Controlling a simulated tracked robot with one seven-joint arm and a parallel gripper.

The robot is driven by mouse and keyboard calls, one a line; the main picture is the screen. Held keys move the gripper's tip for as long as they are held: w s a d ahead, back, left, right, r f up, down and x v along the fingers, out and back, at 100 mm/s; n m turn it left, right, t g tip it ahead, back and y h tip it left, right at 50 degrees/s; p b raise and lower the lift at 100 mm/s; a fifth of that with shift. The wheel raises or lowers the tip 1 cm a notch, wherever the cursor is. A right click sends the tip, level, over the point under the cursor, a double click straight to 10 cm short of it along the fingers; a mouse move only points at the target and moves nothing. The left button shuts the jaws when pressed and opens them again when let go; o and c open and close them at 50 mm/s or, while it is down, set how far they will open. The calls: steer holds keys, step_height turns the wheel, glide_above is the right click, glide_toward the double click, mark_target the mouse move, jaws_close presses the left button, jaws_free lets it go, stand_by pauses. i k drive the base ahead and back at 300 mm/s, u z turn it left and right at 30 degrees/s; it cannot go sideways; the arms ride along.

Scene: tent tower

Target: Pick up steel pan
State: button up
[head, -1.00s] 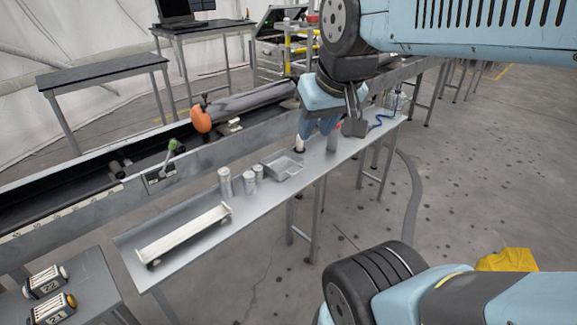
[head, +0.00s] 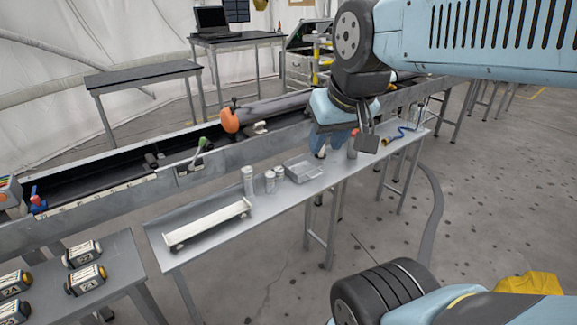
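The steel pan (head: 304,170) is a small, shallow grey rectangular tray. It sits on the long narrow metal table (head: 205,254), near its back edge and around the middle of its length. My gripper (head: 321,152) is blue and points down over the table, just to the right of the pan in the picture. Whether its fingers are open or shut does not show clearly. I see no pan in it. Whether the gripper touches anything on the table cannot be told.
Several grey cylinders (head: 249,181) stand left of the pan. A long white rail (head: 207,222) lies at the table's left end. A red-capped item (head: 353,143) is close behind the gripper. A conveyor (head: 90,210) runs behind the table. Open floor lies to the right.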

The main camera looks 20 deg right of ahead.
mark_target(304, 167)
steer(key=i, duration=0.85)
steer(key=z, duration=0.05)
